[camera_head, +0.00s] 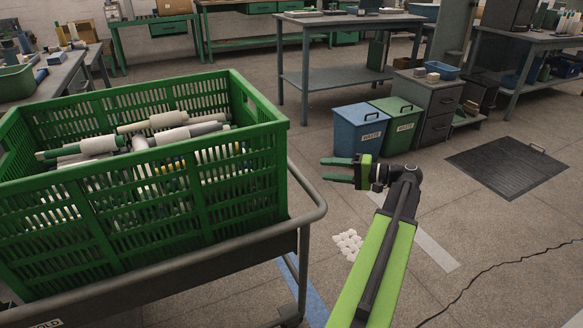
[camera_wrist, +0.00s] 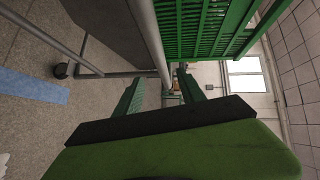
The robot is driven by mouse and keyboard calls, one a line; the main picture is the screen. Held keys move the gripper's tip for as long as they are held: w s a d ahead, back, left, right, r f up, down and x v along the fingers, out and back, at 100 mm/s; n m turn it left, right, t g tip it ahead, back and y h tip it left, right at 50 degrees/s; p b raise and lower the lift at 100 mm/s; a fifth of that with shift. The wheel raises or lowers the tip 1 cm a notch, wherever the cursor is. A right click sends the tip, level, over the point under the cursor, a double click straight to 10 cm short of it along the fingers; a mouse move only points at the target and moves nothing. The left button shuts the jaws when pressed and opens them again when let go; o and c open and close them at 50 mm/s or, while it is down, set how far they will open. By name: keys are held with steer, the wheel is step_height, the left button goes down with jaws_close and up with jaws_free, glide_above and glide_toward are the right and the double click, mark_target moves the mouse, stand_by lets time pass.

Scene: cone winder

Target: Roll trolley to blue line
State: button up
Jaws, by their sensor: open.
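The trolley (camera_head: 190,277) stands at the left in the head view, dark grey with a rounded tubular rail. It carries a green slatted crate (camera_head: 237,170) of yarn cones and tubes. The blue line (camera_head: 312,302) shows on the floor beside and partly under the trolley's right end. It also shows at the left in the wrist view (camera_wrist: 32,86). My gripper (camera_head: 323,170) is open and empty, right of the rail and apart from it. In the wrist view the rail (camera_wrist: 148,35) appears between my fingers (camera_wrist: 160,92); the crate is beyond.
Blue and green waste bins (camera_head: 361,131) and a grey drawer cabinet (camera_head: 438,112) stand behind my gripper. A workbench (camera_head: 345,75) stands behind. Open floor lies at the right.

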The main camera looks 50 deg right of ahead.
mark_target(292, 167)
steer(key=b+x, duration=0.1)
steer(key=x, duration=1.2)
steer(key=shift+b, duration=0.3)
jaws_close()
stand_by(0.6)
